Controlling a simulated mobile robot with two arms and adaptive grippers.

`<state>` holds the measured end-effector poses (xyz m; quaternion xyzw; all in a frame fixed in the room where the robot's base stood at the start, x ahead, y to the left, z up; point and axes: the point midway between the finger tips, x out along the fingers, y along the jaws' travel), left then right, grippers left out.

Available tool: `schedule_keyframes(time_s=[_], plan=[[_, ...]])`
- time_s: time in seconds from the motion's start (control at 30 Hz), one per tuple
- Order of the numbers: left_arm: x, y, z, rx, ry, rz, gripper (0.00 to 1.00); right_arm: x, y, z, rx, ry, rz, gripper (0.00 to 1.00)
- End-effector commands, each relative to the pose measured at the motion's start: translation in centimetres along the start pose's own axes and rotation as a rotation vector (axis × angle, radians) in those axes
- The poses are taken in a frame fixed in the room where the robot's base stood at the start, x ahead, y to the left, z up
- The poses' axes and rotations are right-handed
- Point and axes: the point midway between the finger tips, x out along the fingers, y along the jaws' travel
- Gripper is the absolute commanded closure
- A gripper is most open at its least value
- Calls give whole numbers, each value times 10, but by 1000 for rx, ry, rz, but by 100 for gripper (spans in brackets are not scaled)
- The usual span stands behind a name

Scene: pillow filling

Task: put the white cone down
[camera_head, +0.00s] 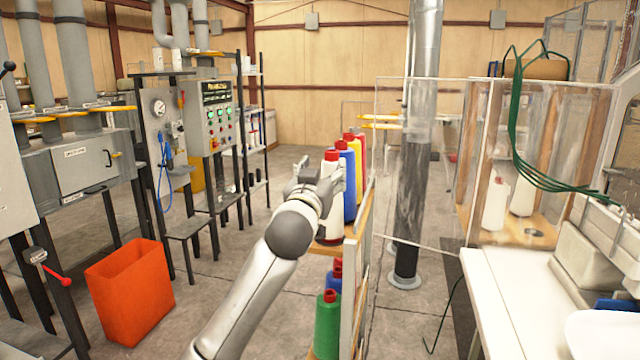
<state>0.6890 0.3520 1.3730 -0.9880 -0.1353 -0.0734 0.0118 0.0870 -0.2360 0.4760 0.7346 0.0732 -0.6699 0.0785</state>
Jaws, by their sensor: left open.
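A white cone (333,222) with a red top stands upright at the near end of the upper shelf of a wooden rack (352,255). My left gripper (325,180) is open at the cone, and its fingers and wrist cover part of the cone's middle. I cannot tell whether the fingers touch it. Blue (348,180), yellow (355,150) and red (362,150) cones stand in a row behind it. My right gripper is not in view.
A green cone (327,325) and a blue cone stand on the lower shelf. An orange bin (131,290) stands on the floor at left. At right, a clear-walled box holds two white cones (495,204) beside a white table (505,300). A metal pole (410,200) rises behind the rack.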

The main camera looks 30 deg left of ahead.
Motion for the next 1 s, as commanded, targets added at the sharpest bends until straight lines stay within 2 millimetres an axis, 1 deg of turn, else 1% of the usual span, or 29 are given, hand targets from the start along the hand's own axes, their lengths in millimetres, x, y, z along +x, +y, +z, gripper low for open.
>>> schedule_keyframes(time_s=[0.03, 0.1, 0.23, 0.8, 0.87, 0.9, 0.97, 1.0], plan=[[-6, 0, 1, -1, 1, 1, 41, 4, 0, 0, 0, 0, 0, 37], [-12, 0, 1, -1, 1, 0, 41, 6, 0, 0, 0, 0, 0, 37], [-19, 0, 0, 0, 1, 0, 41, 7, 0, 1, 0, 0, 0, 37], [-21, 0, 0, 0, -1, 0, 41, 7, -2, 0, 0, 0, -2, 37], [-22, 1, 5, 2, -10, 2, 41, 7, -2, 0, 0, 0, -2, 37], [-24, 3, 12, 5, -24, 4, 41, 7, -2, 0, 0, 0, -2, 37], [-29, 7, 30, 13, -57, 11, 41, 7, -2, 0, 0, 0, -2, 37], [-34, 10, 45, 21, -87, 17, 41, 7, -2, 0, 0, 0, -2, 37]])
